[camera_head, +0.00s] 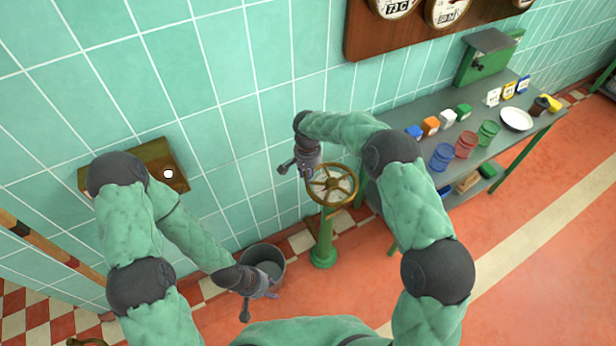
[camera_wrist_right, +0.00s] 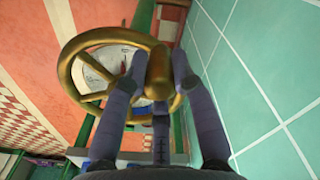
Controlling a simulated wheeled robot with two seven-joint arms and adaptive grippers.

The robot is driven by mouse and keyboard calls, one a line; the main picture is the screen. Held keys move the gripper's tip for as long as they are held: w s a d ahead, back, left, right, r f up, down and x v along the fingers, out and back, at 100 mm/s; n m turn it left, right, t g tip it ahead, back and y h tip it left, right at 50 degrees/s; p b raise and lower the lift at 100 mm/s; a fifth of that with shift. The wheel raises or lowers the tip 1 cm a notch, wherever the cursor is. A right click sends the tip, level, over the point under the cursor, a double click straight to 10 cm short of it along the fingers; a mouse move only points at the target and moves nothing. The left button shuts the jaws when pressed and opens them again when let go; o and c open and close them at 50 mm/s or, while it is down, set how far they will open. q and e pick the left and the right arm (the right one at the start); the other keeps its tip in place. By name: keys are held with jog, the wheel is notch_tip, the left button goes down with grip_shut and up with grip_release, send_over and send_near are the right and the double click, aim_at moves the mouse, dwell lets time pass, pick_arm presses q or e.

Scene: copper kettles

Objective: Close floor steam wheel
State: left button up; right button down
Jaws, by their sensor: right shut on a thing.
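The floor steam wheel (camera_head: 347,199) is a brass spoked handwheel on top of a green floor pedestal (camera_head: 323,245). The fingers hide part of the rim. My left gripper (camera_head: 261,305) hangs low, open and empty, in front of a grey bucket in the picture.
The grey bucket (camera_head: 268,255) stands on the floor left of the pedestal. A grey table (camera_head: 466,173) with coloured containers stands to the right. A tiled wall (camera_head: 240,120) with a gauge board (camera_head: 365,42) rises behind. Orange floor (camera_head: 545,240) is open at the right.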

jog(key=shift+w, duration=0.5)
jog(key=c, duration=1)
grip_release()
notch_tip(320, 180, up, 12)
